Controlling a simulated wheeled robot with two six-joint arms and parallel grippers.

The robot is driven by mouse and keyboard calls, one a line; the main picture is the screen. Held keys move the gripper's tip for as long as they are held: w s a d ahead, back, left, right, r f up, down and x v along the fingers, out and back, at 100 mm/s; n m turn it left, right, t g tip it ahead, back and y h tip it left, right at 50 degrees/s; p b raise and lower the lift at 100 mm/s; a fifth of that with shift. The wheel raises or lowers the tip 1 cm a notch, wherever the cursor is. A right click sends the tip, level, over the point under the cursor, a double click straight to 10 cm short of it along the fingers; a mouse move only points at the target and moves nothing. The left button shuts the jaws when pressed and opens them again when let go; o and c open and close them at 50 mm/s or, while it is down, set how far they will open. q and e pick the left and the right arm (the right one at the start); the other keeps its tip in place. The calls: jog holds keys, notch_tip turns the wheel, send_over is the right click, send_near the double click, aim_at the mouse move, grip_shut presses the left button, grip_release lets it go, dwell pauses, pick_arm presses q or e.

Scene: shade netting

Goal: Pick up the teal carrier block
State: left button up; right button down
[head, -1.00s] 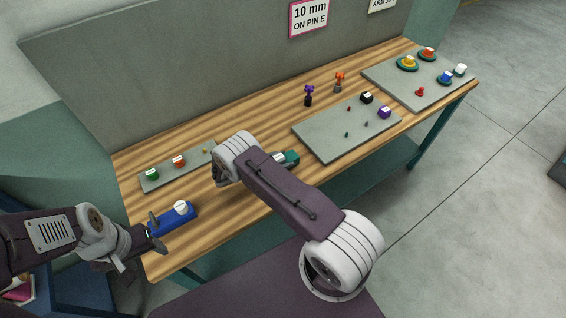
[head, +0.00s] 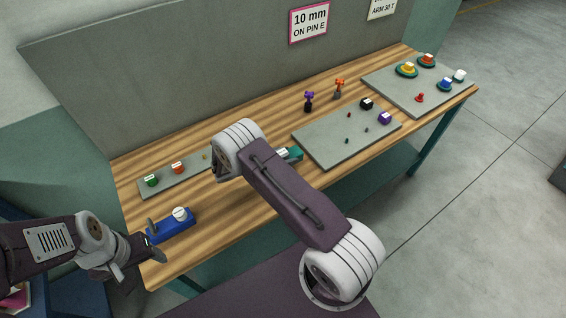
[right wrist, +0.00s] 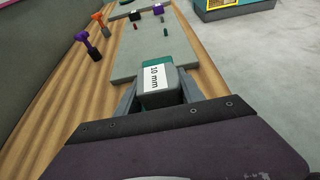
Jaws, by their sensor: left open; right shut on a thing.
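The teal carrier block (right wrist: 170,52) is between the fingers of my right gripper (right wrist: 160,96) in the right wrist view. It has a grey part on its near side with a white "10 mm" label. In the head view only part of the teal block (head: 295,153) shows beyond my right arm, which hides the right gripper. I cannot tell how far it is off the table. My left gripper (head: 156,240) is open, with its fingers at the near left end of a blue block (head: 176,228) that carries a white round piece.
A grey board (head: 345,145) with small parts lies right beside the teal block. Orange and purple upright pieces (head: 309,101) stand behind it. A second board (head: 400,92) is at the far right, a narrow strip (head: 195,176) at the left. Bare wood lies between.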

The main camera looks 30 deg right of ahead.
jog(key=d+r+b, duration=0.2)
jog(key=d+r, duration=0.4)
jog(key=d, duration=0.4)
jog(key=shift+w, duration=0.3)
